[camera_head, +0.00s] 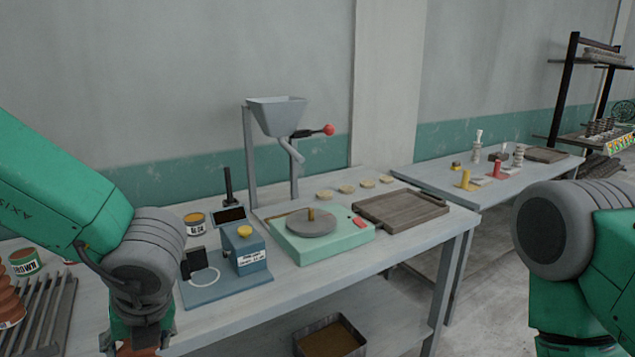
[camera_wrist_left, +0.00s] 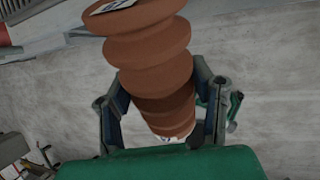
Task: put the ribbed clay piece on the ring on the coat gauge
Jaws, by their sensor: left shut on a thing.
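The ribbed clay piece (camera_wrist_left: 150,50) is reddish brown with rounded ribs and a pale label at its upper end. My left gripper (camera_wrist_left: 163,108) is shut around it in the left wrist view. In the head view the left gripper (camera_head: 137,338) is at the bottom edge, left of the gauge; only a sliver of brown shows there. The coat gauge (camera_head: 252,282) is a blue-grey device with a yellow knob and a label. Its white ring (camera_head: 205,278) lies flat on the left part of its base, apart from my gripper. My right gripper is out of view.
Another ribbed clay piece (camera_head: 8,303) stands by a slatted rack (camera_head: 50,315) at the left. Paint tins (camera_head: 195,224) stand behind. A black post rises behind the gauge. A green turntable unit (camera_head: 325,245) and a wooden tray (camera_head: 402,208) lie to the right.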

